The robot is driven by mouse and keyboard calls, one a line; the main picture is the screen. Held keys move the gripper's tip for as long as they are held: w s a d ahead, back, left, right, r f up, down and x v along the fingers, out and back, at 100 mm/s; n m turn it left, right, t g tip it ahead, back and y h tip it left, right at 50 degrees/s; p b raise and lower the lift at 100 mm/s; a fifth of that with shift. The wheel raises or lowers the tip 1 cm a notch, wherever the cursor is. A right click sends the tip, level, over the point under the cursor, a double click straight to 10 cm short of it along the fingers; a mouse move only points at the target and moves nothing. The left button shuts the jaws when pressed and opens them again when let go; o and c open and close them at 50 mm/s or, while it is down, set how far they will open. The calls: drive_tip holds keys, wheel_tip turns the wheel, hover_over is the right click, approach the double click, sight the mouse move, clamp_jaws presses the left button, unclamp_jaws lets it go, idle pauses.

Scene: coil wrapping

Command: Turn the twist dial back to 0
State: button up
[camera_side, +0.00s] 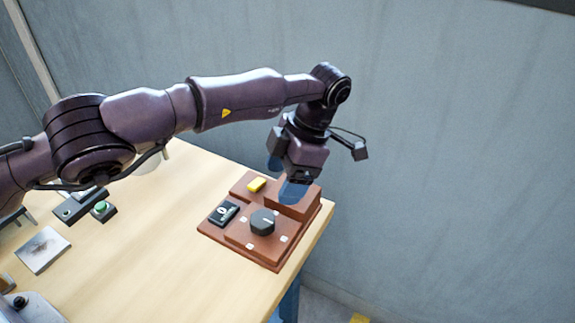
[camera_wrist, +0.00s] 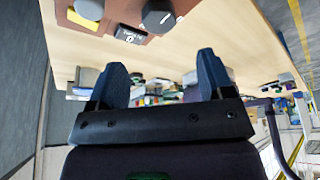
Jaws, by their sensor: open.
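The twist dial (camera_side: 262,222) is a round black knob with a white pointer line, on a reddish-brown panel (camera_side: 237,251) near the table's right end. White marks stand around it. In the side view its pointer line points to the right. The dial also shows at the top of the wrist view (camera_wrist: 158,16). My gripper (camera_side: 284,178) is above the back of the panel, behind the dial and apart from it. In the wrist view my gripper (camera_wrist: 164,80) has two blue fingers spread wide with nothing between them.
The panel also carries a yellow block (camera_side: 256,184), a black display box (camera_side: 224,213) and a raised brown block (camera_side: 294,203). A green button box (camera_side: 102,210) and a pale plate (camera_side: 42,250) lie to the left. The wooden table (camera_side: 170,260) between is clear. A grey wall stands behind.

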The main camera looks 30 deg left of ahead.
drive_tip(key=shift+v, duration=1)
